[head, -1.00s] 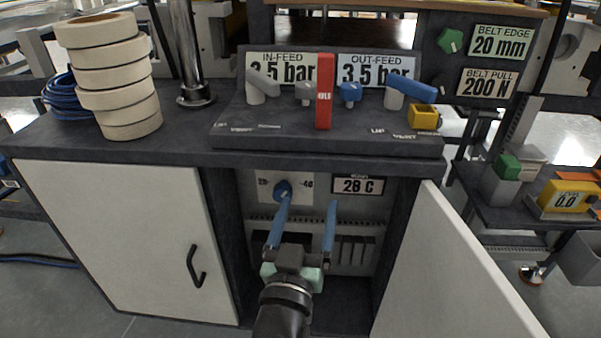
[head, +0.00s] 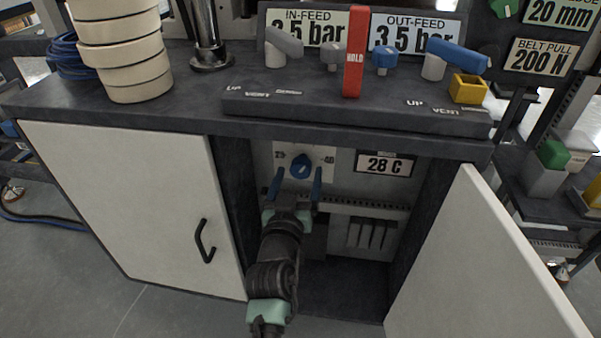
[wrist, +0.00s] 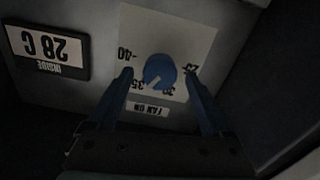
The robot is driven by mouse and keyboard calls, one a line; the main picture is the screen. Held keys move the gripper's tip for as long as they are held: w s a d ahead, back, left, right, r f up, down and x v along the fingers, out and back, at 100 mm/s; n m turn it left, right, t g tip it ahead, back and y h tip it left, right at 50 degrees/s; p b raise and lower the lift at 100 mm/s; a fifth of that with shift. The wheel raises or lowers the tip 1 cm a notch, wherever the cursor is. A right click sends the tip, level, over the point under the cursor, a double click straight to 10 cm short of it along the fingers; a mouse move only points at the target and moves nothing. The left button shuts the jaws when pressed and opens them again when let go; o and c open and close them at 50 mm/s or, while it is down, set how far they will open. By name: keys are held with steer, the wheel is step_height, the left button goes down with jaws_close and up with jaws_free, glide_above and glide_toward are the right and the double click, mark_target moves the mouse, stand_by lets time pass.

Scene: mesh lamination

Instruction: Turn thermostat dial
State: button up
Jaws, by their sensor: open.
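The thermostat dial (head: 301,166) is a round blue knob on a white scale plate (head: 323,155) at the back of the open cabinet. In the wrist view the dial (wrist: 159,70) shows a pale pointer line, and the picture is upside down. A display beside the plate (head: 384,165) reads 28 C. My gripper (head: 296,182) is open, its two blue fingers pointing at the dial. In the wrist view my gripper's fingertips (wrist: 159,73) appear on either side of the dial with gaps. Whether they reach its depth I cannot tell.
The open right cabinet door (head: 478,265) and the closed left door (head: 135,200) flank the opening. The countertop edge (head: 350,140) runs above my gripper. A vented panel (head: 370,232) sits low inside the cabinet, right of my arm.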

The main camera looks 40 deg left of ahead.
steer(key=shift+b+x, duration=0.35)
steer(key=shift+x, duration=1.15)
jaws_close()
